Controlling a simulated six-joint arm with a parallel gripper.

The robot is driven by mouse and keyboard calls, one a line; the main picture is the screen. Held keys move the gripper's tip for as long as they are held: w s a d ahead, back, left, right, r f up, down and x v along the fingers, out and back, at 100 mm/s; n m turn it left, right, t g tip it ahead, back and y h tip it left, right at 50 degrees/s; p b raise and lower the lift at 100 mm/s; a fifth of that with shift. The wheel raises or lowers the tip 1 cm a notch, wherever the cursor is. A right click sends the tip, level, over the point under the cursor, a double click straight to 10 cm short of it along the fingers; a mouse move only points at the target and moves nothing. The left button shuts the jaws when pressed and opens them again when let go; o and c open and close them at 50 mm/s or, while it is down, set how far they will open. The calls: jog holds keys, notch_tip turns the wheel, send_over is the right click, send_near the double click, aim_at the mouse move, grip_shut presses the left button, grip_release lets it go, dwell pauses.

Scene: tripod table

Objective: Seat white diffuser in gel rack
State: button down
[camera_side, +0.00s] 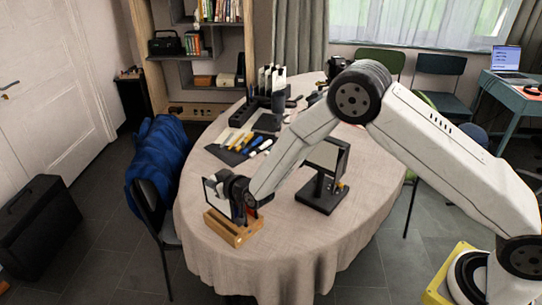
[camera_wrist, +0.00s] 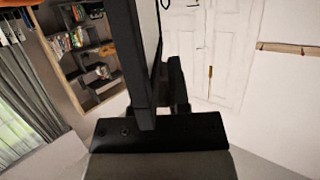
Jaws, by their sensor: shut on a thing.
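The white diffuser (camera_side: 211,196), a pale pane in a dark frame, stands upright at the near left end of the table. My gripper (camera_side: 236,195) is shut on its frame and partly hides it. A low wooden rack (camera_side: 236,231), which looks like the gel rack, sits directly below. The diffuser's lower edge is at or just over the rack; I cannot tell whether it is in a slot. In the wrist view the dark frame (camera_wrist: 135,65) shows nearly edge-on between my gripper's fingers (camera_wrist: 160,90). The rack cannot be made out there.
A small panel on a black stand (camera_side: 320,194) is right of the rack. A dark mat (camera_side: 233,153) with several coloured tools lies behind. A dark holder (camera_side: 242,113) and upright cards are farther back. A chair with a blue jacket (camera_side: 160,160) is at left.

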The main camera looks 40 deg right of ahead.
jog(key=shift+f, duration=0.25)
send_over(220, 212)
jog(key=shift+w+d+f, duration=0.1)
jog(key=shift+w+f, duration=0.1)
jog(key=shift+f, duration=0.9)
jog(key=shift+w+f, duration=0.2)
jog(key=shift+f, duration=0.85)
jog(key=shift+f, duration=0.1)
jog(key=shift+f, duration=1.7)
jog(key=shift+f, duration=0.15)
jog(key=c, duration=0.6)
grip_release()
